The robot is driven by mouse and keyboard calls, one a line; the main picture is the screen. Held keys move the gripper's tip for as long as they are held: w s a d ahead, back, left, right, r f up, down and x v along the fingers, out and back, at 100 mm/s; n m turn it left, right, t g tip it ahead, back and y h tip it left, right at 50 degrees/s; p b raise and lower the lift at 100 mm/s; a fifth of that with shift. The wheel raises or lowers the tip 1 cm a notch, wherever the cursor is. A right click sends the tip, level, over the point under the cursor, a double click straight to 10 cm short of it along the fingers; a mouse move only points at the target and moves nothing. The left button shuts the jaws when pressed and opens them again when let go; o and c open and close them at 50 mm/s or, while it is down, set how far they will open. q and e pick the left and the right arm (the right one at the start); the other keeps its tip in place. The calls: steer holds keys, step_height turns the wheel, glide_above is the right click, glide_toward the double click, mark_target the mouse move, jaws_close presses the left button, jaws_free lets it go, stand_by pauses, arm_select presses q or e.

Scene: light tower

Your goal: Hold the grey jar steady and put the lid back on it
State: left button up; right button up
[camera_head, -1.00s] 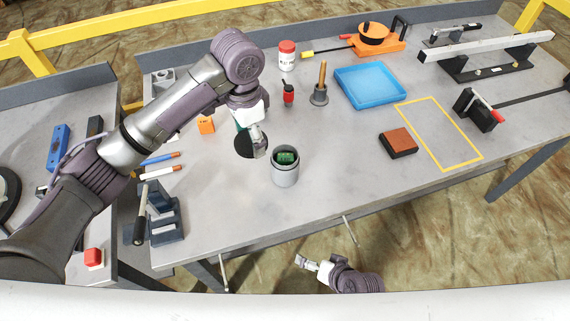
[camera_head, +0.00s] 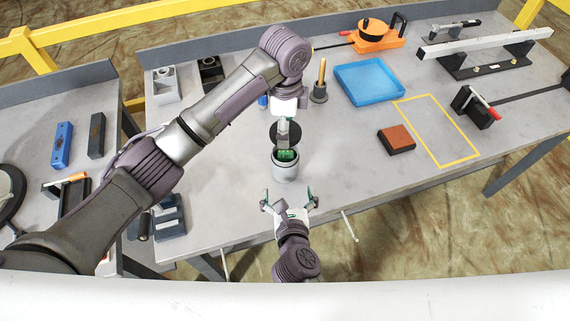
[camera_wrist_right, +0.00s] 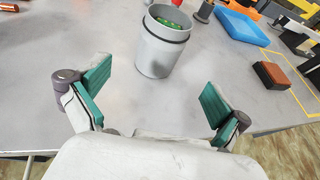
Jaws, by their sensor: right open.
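The grey jar (camera_head: 285,171) stands upright and uncovered near the table's front edge, with green contents showing inside. It also shows in the right wrist view (camera_wrist_right: 160,55). My left gripper (camera_head: 283,143) is shut on the black round lid (camera_head: 296,130) and holds it above the jar's far rim, apart from the mouth as far as I can tell. The gripper and jaws hide part of the lid. My right gripper (camera_head: 288,200) is open and empty, just in front of the jar, its green-padded fingers (camera_wrist_right: 155,88) spread toward it without touching.
A blue tray (camera_head: 371,82), a brown-topped block (camera_head: 397,139) and a yellow outlined area (camera_head: 438,132) lie to the right. A bell-shaped tool with a wooden handle (camera_head: 319,83) stands behind the jar. The table around the jar is clear.

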mark_target(286, 173)
steer(key=shift+s+f, duration=0.1)
steer(key=shift+f, duration=0.15)
steer(key=x, duration=1.2)
steer(key=shift+d+f, duration=0.1)
steer(key=c, duration=1.6)
arm_select(q)
steer(key=shift+f, duration=2.5)
arm_select(e)
steer(key=shift+s, duration=0.1)
arm_select(q)
steer(key=shift+f, duration=0.1)
steer(key=shift+f, duration=0.8)
